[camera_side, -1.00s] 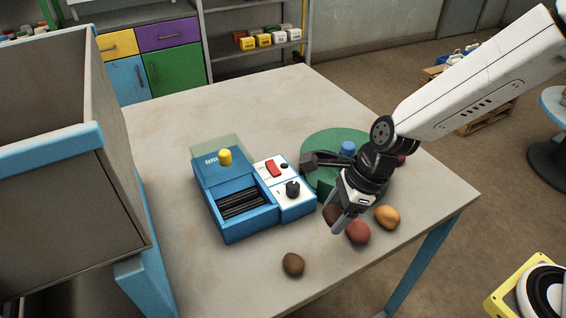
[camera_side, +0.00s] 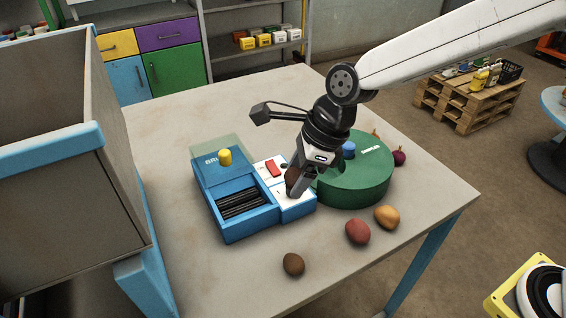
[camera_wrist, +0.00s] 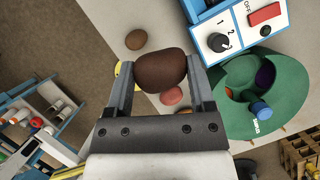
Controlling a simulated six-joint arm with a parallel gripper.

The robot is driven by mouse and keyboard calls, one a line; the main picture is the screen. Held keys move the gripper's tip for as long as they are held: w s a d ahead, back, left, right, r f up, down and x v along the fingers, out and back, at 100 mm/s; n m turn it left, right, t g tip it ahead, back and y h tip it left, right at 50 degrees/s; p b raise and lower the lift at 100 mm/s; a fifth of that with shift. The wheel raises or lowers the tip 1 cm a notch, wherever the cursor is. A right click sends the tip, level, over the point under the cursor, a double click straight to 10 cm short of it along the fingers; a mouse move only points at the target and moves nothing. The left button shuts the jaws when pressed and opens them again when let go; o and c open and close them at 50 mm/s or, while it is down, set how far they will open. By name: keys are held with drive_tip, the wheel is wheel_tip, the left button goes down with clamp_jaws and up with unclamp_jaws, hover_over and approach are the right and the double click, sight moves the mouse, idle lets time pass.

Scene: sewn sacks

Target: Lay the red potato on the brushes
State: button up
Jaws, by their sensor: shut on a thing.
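My gripper (camera_side: 297,187) is shut on a dark brown potato (camera_side: 291,175), held above the white control panel of the blue machine. In the wrist view the brown potato (camera_wrist: 161,70) sits between the fingers. The red potato (camera_side: 358,231) lies on the table in front of the green drum; in the wrist view it shows partly behind the held potato (camera_wrist: 171,97). The brushes (camera_side: 243,203) are dark rollers in the open blue tray, left of my gripper; nothing lies on them.
A yellow-orange potato (camera_side: 387,217) and another brown potato (camera_side: 293,264) lie on the table (camera_side: 330,285). The green drum (camera_side: 355,186) stands right of the machine's white panel (camera_side: 272,173). A yellow knob (camera_side: 225,157) stands behind the tray. A large bin (camera_side: 60,190) stands at left.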

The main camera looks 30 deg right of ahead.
drive_tip(key=w+a+f, duration=0.4)
drive_tip(key=w, duration=0.4)
drive_tip(key=w+f, duration=0.1)
drive_tip(key=w+a+f, duration=0.1)
drive_tip(key=f, duration=0.1)
drive_tip(key=w+f, duration=0.1)
drive_tip(key=shift+w+a+f, duration=0.1)
drive_tip(key=shift+a+f, duration=0.1)
drive_tip(key=shift+a, duration=0.15)
drive_tip(key=shift+w+a+f, duration=0.25)
drive_tip(key=shift+w+f, duration=0.15)
drive_tip(key=shift+f, duration=0.1)
drive_tip(key=shift+w+a+f, duration=0.1)
drive_tip(key=shift+w+f, duration=0.15)
drive_tip(key=shift+f, duration=1.55)
drive_tip(key=shift+f, duration=0.15)
drive_tip(key=o, duration=1.2)
